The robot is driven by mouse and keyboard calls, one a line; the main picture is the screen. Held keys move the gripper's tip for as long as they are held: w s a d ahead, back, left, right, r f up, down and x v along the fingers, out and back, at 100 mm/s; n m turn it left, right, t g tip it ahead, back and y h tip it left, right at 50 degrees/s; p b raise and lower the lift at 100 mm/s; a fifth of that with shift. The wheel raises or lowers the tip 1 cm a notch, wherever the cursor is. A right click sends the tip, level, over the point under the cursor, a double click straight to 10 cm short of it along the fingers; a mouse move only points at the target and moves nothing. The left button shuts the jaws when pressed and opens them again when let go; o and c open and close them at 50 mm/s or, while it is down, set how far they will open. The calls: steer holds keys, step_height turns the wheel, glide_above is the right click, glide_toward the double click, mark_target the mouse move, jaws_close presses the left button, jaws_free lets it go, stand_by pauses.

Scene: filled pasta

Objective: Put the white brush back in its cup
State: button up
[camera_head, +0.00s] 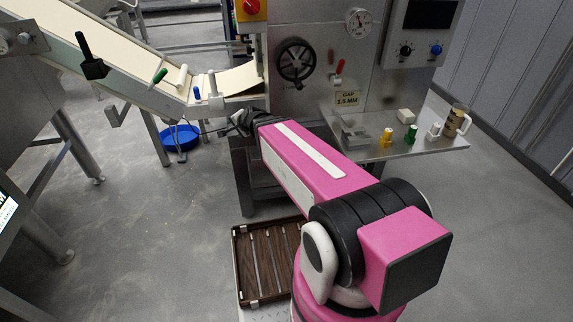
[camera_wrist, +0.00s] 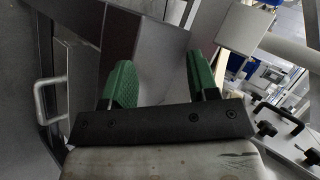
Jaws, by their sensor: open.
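A tan, mug-like cup (camera_head: 457,121) with a handle stands at the right end of the steel shelf. No brush can be made out for certain. A small white piece (camera_head: 434,131) is just left of the cup, and a white cylinder (camera_head: 182,76) lies on the belt chute at the left; either is too small to identify. My gripper (camera_head: 243,122) is at the far end of my pink arm, between the chute and the machine, well left of the cup. In the wrist view, its green fingers (camera_wrist: 160,72) are apart with nothing visibly between them.
The steel shelf (camera_head: 375,152) also bears a yellow piece (camera_head: 386,137), a green piece (camera_head: 411,134) and a white block (camera_head: 405,116). Green (camera_head: 160,76) and blue (camera_head: 196,92) pieces are on the chute. A machine with a handwheel (camera_head: 295,62) stands behind my arm. A slatted brown crate (camera_head: 266,262) is below.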

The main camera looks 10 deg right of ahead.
steer(key=s+d+f+n+g+h, duration=0.2)
steer(key=s+d+f+n+g, duration=0.2)
steer(key=s+d, duration=0.4)
steer(key=s+d+f+n+g+h, duration=0.2)
steer(key=s+d+f+n+g, duration=0.3)
steer(key=s+d, duration=0.3)
steer(key=shift+s+d+n+h, duration=0.15)
steer(key=shift+d+n+h, duration=0.25)
steer(key=shift+n, duration=0.2)
steer(key=shift+a, duration=0.1)
